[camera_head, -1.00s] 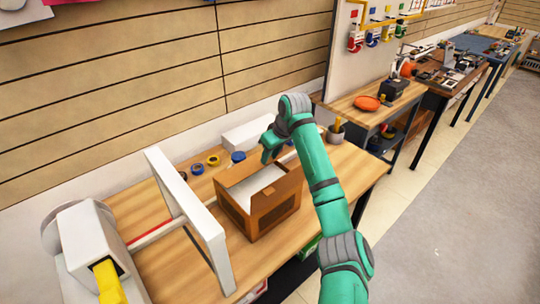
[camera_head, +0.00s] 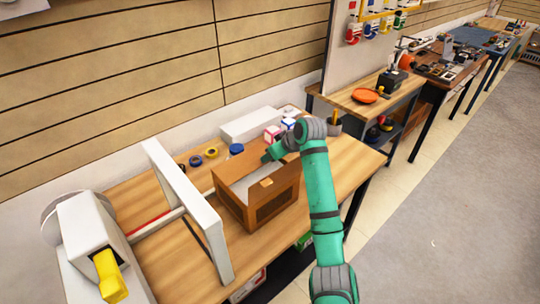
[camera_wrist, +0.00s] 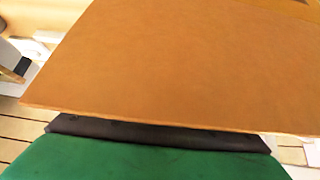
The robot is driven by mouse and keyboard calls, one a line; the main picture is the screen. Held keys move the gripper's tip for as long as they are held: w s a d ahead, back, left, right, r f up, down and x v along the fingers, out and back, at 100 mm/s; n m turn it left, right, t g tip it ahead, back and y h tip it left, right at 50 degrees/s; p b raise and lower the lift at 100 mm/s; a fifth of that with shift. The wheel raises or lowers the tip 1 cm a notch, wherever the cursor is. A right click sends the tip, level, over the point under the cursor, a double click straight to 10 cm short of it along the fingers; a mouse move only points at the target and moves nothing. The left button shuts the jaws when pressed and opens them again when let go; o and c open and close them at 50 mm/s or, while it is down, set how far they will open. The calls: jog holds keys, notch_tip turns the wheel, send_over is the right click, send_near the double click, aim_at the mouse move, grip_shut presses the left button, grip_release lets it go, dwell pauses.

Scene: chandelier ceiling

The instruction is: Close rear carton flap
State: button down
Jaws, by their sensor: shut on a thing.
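The brown open-topped carton (camera_head: 268,209) stands on the wooden workbench, with a pale interior. Its rear flap (camera_head: 233,167) shows as a brown panel standing up along the back side. My green gripper (camera_head: 269,156) is at the right part of that flap, with its fingertips partly hidden. In the wrist view a large brown cardboard panel, the flap (camera_wrist: 180,65), fills most of the picture. Its edge lies against the dark finger of my gripper (camera_wrist: 160,134), which is shut on it.
A white frame (camera_head: 190,205) stands left of the carton, beside a white machine with a yellow part (camera_head: 108,275). Tape rolls (camera_head: 211,152) and a long white box (camera_head: 250,124) lie behind. A grey cup (camera_head: 334,128) is at the right.

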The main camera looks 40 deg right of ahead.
jog(key=c, duration=1.4)
grip_release()
jog(key=shift+d, duration=0.15)
jog(key=v, duration=1.1)
jog(key=shift+s+f, duration=0.1)
